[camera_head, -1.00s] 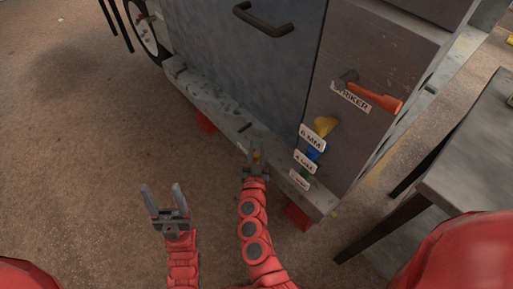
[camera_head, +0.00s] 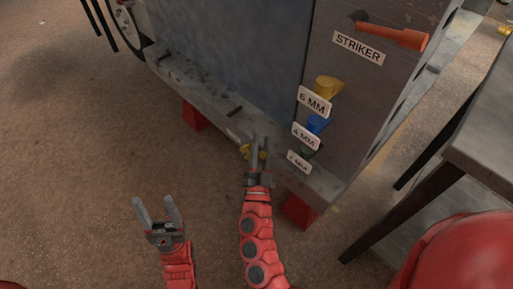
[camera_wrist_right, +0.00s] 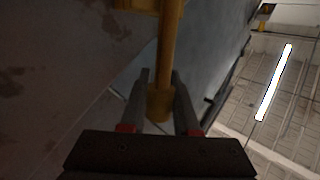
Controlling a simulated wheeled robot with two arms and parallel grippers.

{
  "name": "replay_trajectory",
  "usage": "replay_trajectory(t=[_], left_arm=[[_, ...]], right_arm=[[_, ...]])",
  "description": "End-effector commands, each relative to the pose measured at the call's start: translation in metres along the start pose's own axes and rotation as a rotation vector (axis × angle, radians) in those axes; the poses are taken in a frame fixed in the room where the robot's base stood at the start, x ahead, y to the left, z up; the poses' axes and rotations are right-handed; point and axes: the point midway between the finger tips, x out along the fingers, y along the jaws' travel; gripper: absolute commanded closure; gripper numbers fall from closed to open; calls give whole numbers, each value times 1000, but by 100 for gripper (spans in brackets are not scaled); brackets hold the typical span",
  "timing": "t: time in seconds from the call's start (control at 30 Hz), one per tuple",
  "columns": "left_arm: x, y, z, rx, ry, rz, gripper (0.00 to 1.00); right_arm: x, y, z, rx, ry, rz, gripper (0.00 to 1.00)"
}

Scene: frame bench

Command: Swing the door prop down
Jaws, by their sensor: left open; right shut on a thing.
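The door prop is a yellow piece (camera_head: 245,151) low at the front of the grey cabinet, by its bottom ledge; my gripper partly hides it in the head view. In the right wrist view it is a yellow rod (camera_wrist_right: 169,45) with a thicker round end between the fingers. My right gripper (camera_head: 260,142) is shut on this rod near that end; its fingers also show in the right wrist view (camera_wrist_right: 160,80). My left gripper (camera_head: 154,201) is open and empty, over the floor to the left. The blue-grey door panel (camera_head: 230,50) stands above the ledge.
The cabinet's right face carries an orange striker handle (camera_head: 395,36) and yellow, blue and green pieces beside size labels (camera_head: 314,103). Red feet (camera_head: 299,212) stand under the ledge. A grey table (camera_head: 485,135) stands at the right.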

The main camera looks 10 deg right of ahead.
Motion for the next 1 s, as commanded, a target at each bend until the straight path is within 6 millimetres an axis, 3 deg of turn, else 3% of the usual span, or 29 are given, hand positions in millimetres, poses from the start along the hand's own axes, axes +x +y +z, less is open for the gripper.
replay_trajectory(t=[0.03,0.2,0.73,0.77,0.9,1.0], left_arm=[[-11,0,2,0,0,0,39],[-20,1,3,0,0,0,39],[-23,1,3,1,3,4,39],[-23,1,3,1,3,4,39],[-22,1,3,1,3,4,39],[-23,1,3,1,3,4,39]], right_arm=[[-4,4,5,14,13,-3,100],[-8,7,2,56,56,-7,100],[-9,8,0,77,76,-9,100],[-9,8,0,76,76,-9,69],[-8,8,0,76,76,-9,44],[-9,8,0,76,76,-9,40]])
